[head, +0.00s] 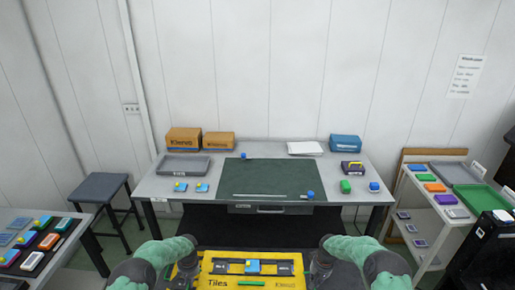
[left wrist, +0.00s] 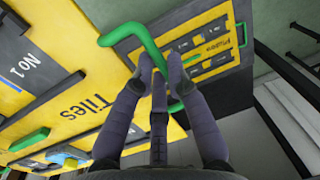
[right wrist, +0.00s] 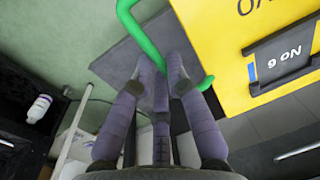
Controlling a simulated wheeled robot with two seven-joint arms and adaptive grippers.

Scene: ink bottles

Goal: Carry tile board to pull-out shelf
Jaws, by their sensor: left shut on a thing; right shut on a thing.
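The yellow tile board (head: 215,281), marked "Tiles", is at the bottom centre of the head view, close in front of me, with dark slots and a blue tile (head: 253,267). My left gripper (head: 188,262) is at its left side, shut on a green handle (left wrist: 135,36). My right gripper (head: 320,264) is at its right side, shut on another green handle (right wrist: 136,28). The board's yellow face (right wrist: 235,65) fills part of the right wrist view. Ahead, under the desk, is a dark drawer-like front (head: 243,209) with a handle; I cannot tell whether this is the pull-out shelf.
The desk (head: 350,185) ahead carries a green mat (head: 265,175), a grey tray (head: 205,165), boxes and small bottles. A stool (head: 100,187) and a side table (head: 85,238) are at left. A white rack (head: 410,180) stands at right. Dark space lies under the desk.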

